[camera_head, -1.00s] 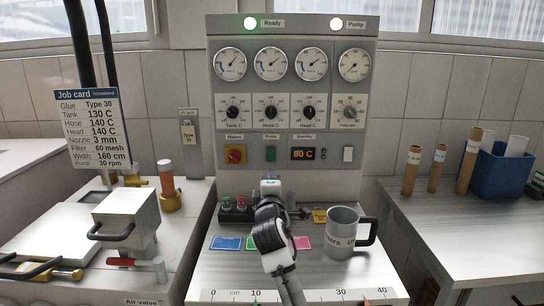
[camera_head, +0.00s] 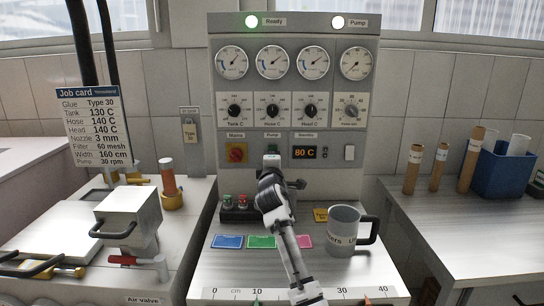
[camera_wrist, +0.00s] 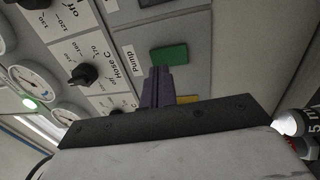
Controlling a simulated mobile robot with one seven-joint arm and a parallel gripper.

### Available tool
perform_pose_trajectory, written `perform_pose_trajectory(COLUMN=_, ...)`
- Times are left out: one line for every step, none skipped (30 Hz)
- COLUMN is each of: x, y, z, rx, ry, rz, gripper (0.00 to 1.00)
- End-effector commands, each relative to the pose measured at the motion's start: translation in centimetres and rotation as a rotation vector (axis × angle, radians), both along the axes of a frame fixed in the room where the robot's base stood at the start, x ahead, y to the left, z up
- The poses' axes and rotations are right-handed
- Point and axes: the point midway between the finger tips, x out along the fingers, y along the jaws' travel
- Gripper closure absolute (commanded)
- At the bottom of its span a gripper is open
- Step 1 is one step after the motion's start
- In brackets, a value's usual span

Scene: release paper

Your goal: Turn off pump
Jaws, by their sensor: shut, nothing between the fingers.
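The green pump switch (camera_head: 272,149) is on the grey control panel (camera_head: 215,100), under a "Pump" label. In the head view my gripper (camera_head: 271,161) covers its lower part. In the wrist view the green switch (camera_wrist: 170,55) sits just beyond my shut, empty fingertips (camera_wrist: 158,72). I cannot tell whether they touch it. The "Pump" lamp (camera_head: 338,21) at the panel's top right is bright white. The "Ready" lamp (camera_head: 252,22) glows green.
The red mains knob (camera_head: 236,153) is left of the pump switch, and the "80 C" standby display (camera_head: 304,152) is right. Temperature knobs (camera_head: 272,110) are above.

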Motion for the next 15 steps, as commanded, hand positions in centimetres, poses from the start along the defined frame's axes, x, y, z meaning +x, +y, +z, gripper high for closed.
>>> perform_pose_trajectory(x=0.6, y=0.0, z=0.1, rx=-0.001, ry=0.000, rz=-0.001, gripper=1.00)
perform_pose_trajectory(x=0.9, y=0.0, z=0.1, rx=-0.001, ry=0.001, rz=-0.001, gripper=1.00)
perform_pose_trajectory(x=1.3, y=0.0, z=0.1, rx=-0.001, ry=0.000, rz=0.000, gripper=1.00)
perform_pose_trajectory(x=1.5, y=0.0, z=0.1, rx=-0.001, ry=0.000, rz=0.000, gripper=1.00)
perform_pose_trajectory(x=1.7, y=0.1, z=0.2, rx=-0.001, ry=0.000, rz=0.000, gripper=1.00)
perform_pose_trajectory(x=1.9, y=0.1, z=0.2, rx=-0.001, ry=0.001, rz=0.000, gripper=1.00)
perform_pose_trajectory(x=2.1, y=0.0, z=0.2, rx=-0.001, ry=0.001, rz=0.000, gripper=1.00)
perform_pose_trajectory(x=2.2, y=0.0, z=0.2, rx=-0.001, ry=0.000, rz=0.000, gripper=1.00)
perform_pose_trajectory(x=2.3, y=0.0, z=0.3, rx=-0.001, ry=0.000, rz=0.000, gripper=1.00)
perform_pose_trajectory(x=2.4, y=0.0, z=0.3, rx=-0.001, ry=0.000, rz=0.000, gripper=1.00)
perform_pose_trajectory(x=2.4, y=0.0, z=0.3, rx=-0.001, ry=0.000, rz=0.000, gripper=1.00)
perform_pose_trajectory(x=2.4, y=0.0, z=0.3, rx=-0.001, ry=0.000, rz=0.000, gripper=1.00)
perform_pose_trajectory(x=2.4, y=0.0, z=0.3, rx=-0.001, ry=0.000, rz=0.000, gripper=1.00)
perform_pose_trajectory(x=2.4, y=0.0, z=0.3, rx=-0.001, ry=0.000, rz=0.000, gripper=1.00)
perform_pose_trajectory(x=2.4, y=0.0, z=0.3, rx=0.000, ry=0.000, rz=0.000, gripper=1.00)
